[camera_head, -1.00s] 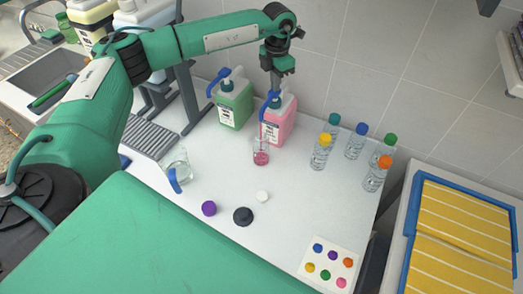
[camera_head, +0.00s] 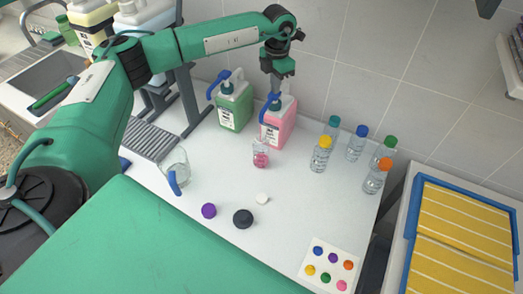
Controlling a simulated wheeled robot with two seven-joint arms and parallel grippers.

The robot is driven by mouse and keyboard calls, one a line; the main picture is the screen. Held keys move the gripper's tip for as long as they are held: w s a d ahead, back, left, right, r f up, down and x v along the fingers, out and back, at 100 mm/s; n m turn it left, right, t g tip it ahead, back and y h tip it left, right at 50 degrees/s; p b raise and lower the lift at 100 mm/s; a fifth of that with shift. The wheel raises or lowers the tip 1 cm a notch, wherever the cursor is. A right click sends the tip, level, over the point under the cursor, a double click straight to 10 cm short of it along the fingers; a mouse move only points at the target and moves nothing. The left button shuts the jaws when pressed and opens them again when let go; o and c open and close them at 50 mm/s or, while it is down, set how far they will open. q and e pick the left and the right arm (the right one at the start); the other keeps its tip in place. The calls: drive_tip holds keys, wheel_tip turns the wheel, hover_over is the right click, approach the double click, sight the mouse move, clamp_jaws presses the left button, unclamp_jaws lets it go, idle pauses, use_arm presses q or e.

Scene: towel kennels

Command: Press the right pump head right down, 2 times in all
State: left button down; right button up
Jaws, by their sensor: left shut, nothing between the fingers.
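The right pump bottle (camera_head: 277,126) holds pink liquid and stands upright at the back of the white table. Its blue pump head (camera_head: 268,104) points its spout forward and left, above a small clear cup (camera_head: 261,153) with pink liquid in it. My left gripper (camera_head: 275,88) is shut and empty, pointing down right over this pump head. Its tips look close to or touching the top; I cannot tell which. The left pump bottle (camera_head: 236,108) is green with a blue pump head (camera_head: 217,84). My right gripper is not in view.
Several clear bottles with coloured caps (camera_head: 320,154) stand to the right. A glass with a blue handle (camera_head: 177,167) stands at left. Purple (camera_head: 209,210), black (camera_head: 243,218) and white (camera_head: 262,198) caps lie in front. A card with coloured dots (camera_head: 330,266) lies at front right.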

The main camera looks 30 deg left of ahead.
use_arm(q)
drive_tip(key=shift+r+p, duration=0.7)
drive_tip(key=shift+r, duration=1)
wheel_tip(320, 180, up, 6)
drive_tip(key=p, duration=0.2)
drive_tip(key=shift+p, duration=0.4)
